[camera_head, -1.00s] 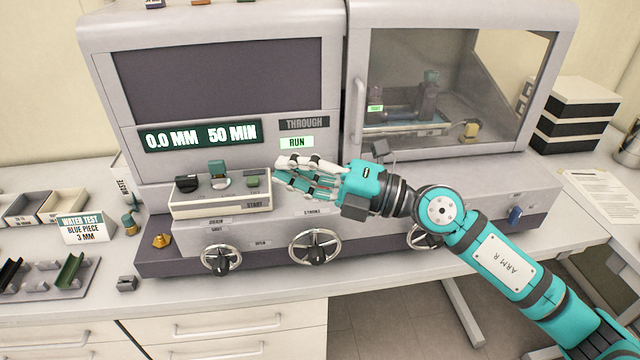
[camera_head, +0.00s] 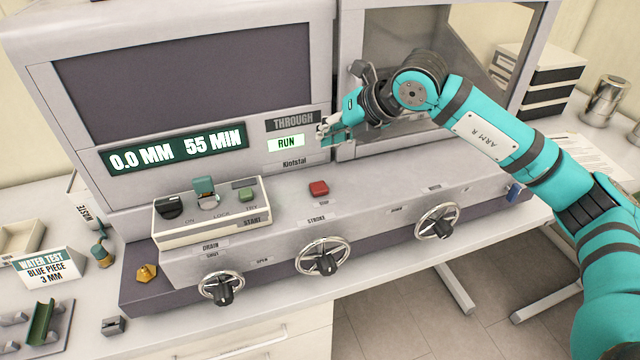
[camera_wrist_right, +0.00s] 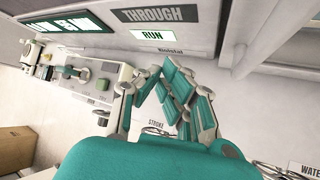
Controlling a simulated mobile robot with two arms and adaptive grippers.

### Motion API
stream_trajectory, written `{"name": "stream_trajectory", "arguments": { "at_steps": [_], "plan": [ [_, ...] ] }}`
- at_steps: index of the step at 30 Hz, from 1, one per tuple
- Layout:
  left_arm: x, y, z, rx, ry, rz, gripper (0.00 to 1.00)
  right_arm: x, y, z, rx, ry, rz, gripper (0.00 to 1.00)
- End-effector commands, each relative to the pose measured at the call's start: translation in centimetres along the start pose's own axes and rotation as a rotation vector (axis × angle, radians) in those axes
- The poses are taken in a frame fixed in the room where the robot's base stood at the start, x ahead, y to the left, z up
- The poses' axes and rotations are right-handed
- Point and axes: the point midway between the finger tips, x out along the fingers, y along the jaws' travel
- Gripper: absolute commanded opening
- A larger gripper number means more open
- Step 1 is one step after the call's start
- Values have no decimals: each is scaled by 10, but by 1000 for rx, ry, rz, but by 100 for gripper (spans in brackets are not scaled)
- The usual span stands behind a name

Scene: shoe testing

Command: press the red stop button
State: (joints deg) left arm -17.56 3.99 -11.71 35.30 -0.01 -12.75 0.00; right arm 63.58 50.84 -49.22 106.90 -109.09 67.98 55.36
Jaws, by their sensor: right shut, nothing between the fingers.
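The red stop button (camera_head: 318,188) sits on the sloped grey ledge of the machine, right of the small control box, and shows clear in the head view. My right gripper (camera_head: 326,132) is shut and empty. It is above and slightly right of the button in the picture, beside the lit RUN sign (camera_head: 287,142), apart from the button. In the right wrist view the gripper's fingers (camera_wrist_right: 168,95) are drawn together; I cannot make out the red button there. My left gripper is not in view.
Handwheels (camera_head: 322,256) line the lower front. The display (camera_head: 178,150) reads 0.0 MM, 55 MIN. The ledge around the button is clear.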

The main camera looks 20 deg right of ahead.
Motion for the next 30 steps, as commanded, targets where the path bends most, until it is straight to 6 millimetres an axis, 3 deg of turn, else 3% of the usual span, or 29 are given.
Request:
{"name": "stream_trajectory", "arguments": {
  "at_steps": [2,5,12,15,20,22,30],
  "plan": [
    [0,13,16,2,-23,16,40,1,0,-1,-1,1,2,0],
    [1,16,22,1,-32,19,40,4,-1,-3,-1,2,2,0],
    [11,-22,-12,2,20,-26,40,19,-13,-15,-1,3,1,0],
    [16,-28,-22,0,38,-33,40,29,-20,-22,0,3,2,0],
    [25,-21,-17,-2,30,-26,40,45,-32,-34,0,3,2,0],
    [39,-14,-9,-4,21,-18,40,55,-38,-40,0,2,3,0],
    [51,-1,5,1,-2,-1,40,63,-44,-46,-2,1,4,0]
  ]
}}
